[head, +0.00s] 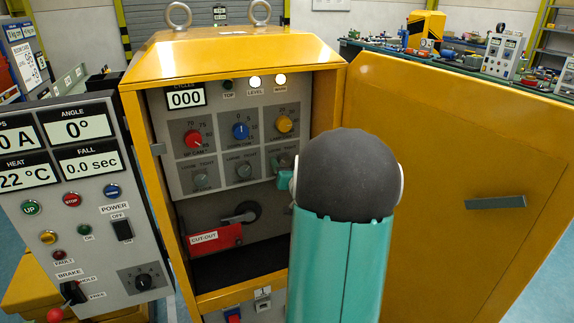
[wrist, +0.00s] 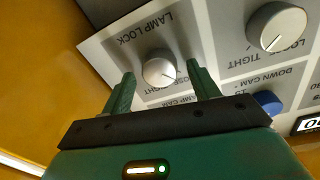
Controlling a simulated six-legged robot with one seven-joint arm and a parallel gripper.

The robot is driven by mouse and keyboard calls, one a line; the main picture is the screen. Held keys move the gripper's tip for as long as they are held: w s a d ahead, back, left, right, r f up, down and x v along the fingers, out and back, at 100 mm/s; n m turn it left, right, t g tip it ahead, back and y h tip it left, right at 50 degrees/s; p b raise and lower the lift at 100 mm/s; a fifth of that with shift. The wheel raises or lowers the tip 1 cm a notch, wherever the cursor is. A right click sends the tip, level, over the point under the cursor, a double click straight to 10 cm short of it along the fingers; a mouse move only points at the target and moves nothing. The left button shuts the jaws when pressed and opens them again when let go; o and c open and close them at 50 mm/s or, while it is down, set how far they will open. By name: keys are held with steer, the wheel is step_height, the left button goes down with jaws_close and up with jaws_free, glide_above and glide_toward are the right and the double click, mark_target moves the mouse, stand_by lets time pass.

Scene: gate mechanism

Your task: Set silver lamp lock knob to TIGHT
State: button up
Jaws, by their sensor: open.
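The silver lamp lock knob (wrist: 160,68) sits on a grey panel, which the wrist view shows upside down. Its thin mark seems to point to the lower right, which looks like the LOOSE side of its LOOSE–TIGHT scale. My gripper (wrist: 161,73) is open, with one green finger on each side of the knob. Gaps show between fingers and knob, so it is not gripped. In the head view, my arm and gripper (head: 285,180) hide most of this knob.
Another silver lock knob (wrist: 276,27) and a blue knob (wrist: 267,103) are close by. The yellow cabinet door (head: 450,180) stands open at the right. A red cut-out lever (head: 217,237) lies below the panel. The control box (head: 85,200) is at the left.

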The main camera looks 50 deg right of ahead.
steer(key=shift+c, duration=0.4)
steer(key=c, duration=0.9)
steer(key=shift+m, duration=0.4)
steer(key=m, duration=0.3)
steer(key=shift+m, duration=0.3)
steer(key=m, duration=0.4)
steer(key=shift+d+y, duration=0.15)
steer(key=shift+y, duration=0.15)
steer(key=m, duration=0.4)
steer(key=shift+m, duration=0.3)
steer(key=m, duration=0.4)
steer(key=shift+f+y, duration=0.1)
steer(key=shift+y, duration=0.2)
